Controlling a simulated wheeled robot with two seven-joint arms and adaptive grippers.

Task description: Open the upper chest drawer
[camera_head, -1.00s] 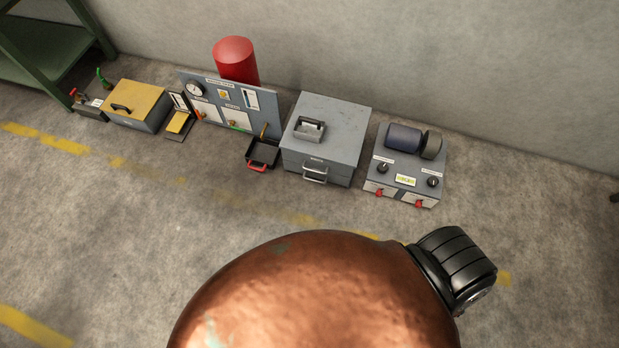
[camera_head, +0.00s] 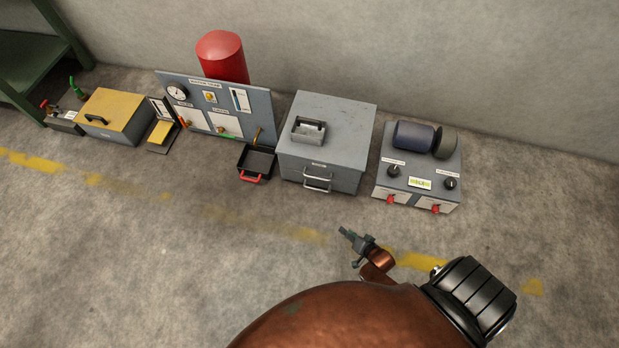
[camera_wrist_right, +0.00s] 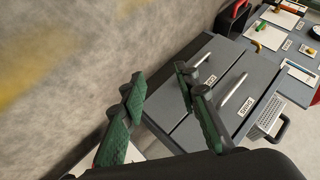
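The grey chest (camera_head: 345,135) stands on the floor near the wall, with two handles on its front. In the right wrist view, the upper drawer's handle (camera_wrist_right: 234,88) is a light bar near the drawer's label (camera_wrist_right: 245,108). The lower handle seems partly hidden behind a finger. Both drawers look shut. My right gripper (camera_head: 345,233) is in front of the chest, apart from it. In the right wrist view its green-padded fingers (camera_wrist_right: 160,78) are spread with nothing between them. My left gripper is out of view.
A small grey tray (camera_head: 309,130) sits on the chest top. A black tray with a red handle (camera_head: 256,163) is left of the chest; a device with knobs (camera_head: 417,178) is right of it. The floor in front is clear.

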